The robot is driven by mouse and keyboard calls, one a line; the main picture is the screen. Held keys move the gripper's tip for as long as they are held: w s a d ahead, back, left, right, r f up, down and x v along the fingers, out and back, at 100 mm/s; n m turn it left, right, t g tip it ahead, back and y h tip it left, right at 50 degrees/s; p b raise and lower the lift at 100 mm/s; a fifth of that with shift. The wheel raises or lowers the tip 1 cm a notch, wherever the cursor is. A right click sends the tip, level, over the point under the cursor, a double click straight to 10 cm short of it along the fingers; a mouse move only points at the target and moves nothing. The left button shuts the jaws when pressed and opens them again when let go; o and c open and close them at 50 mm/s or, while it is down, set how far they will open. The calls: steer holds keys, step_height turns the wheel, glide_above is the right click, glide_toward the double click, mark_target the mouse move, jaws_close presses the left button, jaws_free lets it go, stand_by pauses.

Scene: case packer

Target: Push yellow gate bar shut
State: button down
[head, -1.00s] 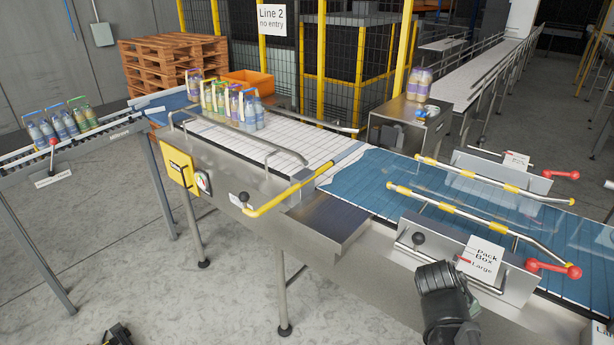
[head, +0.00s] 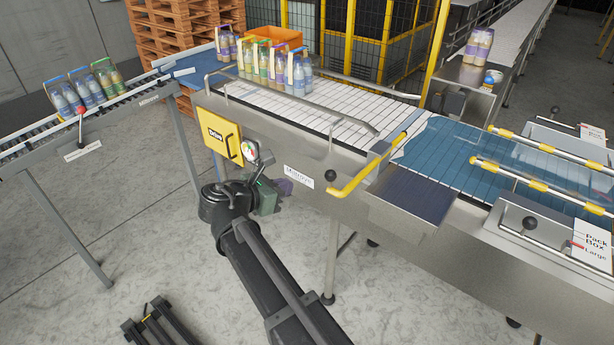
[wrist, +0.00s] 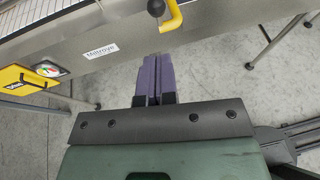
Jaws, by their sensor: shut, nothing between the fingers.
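The yellow gate bar (head: 370,168) runs from its pivot by a black knob on the conveyor's front panel up and across to the belt's edge, at an angle. Its bent lower end also shows at the top of the wrist view (wrist: 173,17). My gripper (head: 287,186), a green body with purple fingers, is partly hidden behind my arm in the head view. It is low in front of the front panel, left of the bar and apart from it. In the wrist view the fingers (wrist: 151,60) are together and empty, pointing toward the panel below the bar.
A yellow drive box (head: 222,133) and a gauge (head: 250,150) are on the front panel above my gripper. Bottle packs (head: 275,66) stand upstream on the white belt (head: 330,110). The floor in front is open.

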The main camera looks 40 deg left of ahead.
mark_target(327, 176)
steer(key=b+x, duration=0.1)
steer(key=x, duration=0.3)
steer(key=b+x, duration=0.2)
steer(key=x, duration=0.3)
steer(key=a+b+x, duration=0.1)
steer(key=x, duration=0.4)
steer(key=shift+f+b, duration=0.1)
steer(key=shift+b, duration=0.25)
